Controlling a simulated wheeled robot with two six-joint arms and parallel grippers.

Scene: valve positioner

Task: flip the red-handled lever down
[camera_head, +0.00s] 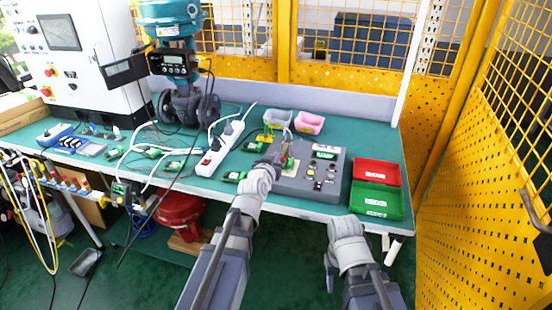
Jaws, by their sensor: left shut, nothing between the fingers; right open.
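The grey control box (318,186) stands on the green bench, with a display, switches and buttons on its top. A small reddish and tan part (290,164), which looks like the red-handled lever, sits at the box's left side. It is small and partly hidden by my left gripper, so its angle cannot be told. My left gripper (280,158) is shut and empty, right beside that part; whether they touch cannot be told. My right arm is low in front of the bench, right of the box. Its fingers do not show.
A red bin (376,171) and a green bin (377,201) stand right of the box. A white power strip (220,148), cables and green terminal pieces lie to the left. Pink (309,122) and grey bins stand behind. A teal valve assembly (172,50) rises at back left.

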